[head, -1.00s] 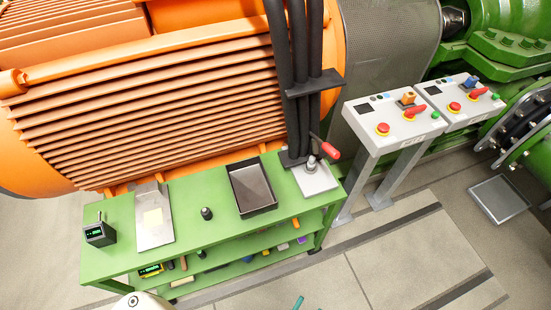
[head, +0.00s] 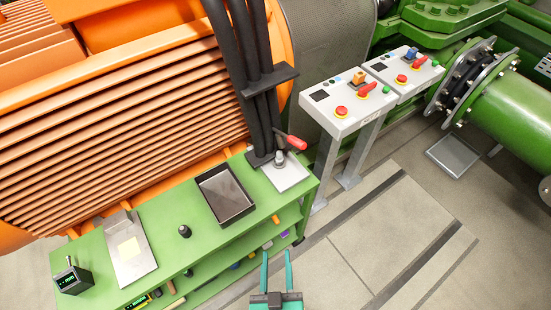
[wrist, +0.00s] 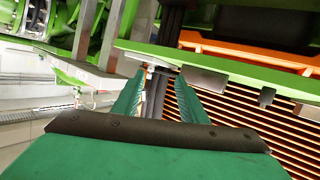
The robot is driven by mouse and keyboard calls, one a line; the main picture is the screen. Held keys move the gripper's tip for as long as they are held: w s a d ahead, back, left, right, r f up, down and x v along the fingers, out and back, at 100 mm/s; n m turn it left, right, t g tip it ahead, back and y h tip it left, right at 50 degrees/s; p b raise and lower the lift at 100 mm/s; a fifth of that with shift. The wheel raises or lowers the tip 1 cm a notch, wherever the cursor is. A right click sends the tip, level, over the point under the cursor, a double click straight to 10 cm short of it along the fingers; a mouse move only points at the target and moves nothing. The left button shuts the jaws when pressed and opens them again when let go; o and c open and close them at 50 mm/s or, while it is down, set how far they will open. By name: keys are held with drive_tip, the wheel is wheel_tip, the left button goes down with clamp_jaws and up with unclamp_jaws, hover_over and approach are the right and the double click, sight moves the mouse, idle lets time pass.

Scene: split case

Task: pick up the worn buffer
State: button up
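A small black upright piece (head: 184,231), which looks like the worn buffer, stands on the green bench top between a metal plate and a black tray. Its wear is too small to make out. My gripper (head: 277,254) has two teal fingers, apart and with nothing between them. It is in front of the bench, to the right of the black piece and apart from it. In the wrist view the fingers (wrist: 161,80) are also spread and empty. There the bench appears upside down, with a small dark piece (wrist: 266,96), probably the same one, at its edge.
The bench (head: 262,212) also bears the black tray (head: 224,194), the metal plate (head: 131,262), a dark box with a green display (head: 73,280) and a red-handled clamp (head: 296,142). Small items lie on its lower shelf.

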drive_tip(key=shift+m+g+h, duration=0.4)
drive_tip(key=shift+g+h, duration=0.1)
drive_tip(key=shift+h, duration=0.4)
drive_tip(key=w, duration=1.7)
drive_tip(key=shift+w+a+f, duration=0.1)
drive_tip(key=shift+w+f, duration=0.15)
drive_tip(key=shift+f, duration=0.05)
drive_tip(key=m+g+h, duration=0.2)
drive_tip(key=m, duration=0.3)
approach(283, 151)
drive_tip(key=v, duration=0.4)
drive_tip(key=shift+s+r, duration=0.25)
drive_tip(key=shift+r, duration=0.1)
drive_tip(key=shift+w+r+h, duration=0.3)
drive_tip(key=shift+w+h, duration=0.1)
drive_tip(key=shift+w, duration=0.05)
drive_tip(key=x, duration=1)
drive_tip(key=shift+w+f, duration=0.2)
drive_tip(key=shift+w, duration=0.1)
drive_tip(key=shift+c, duration=0.6)
clamp_jaws()
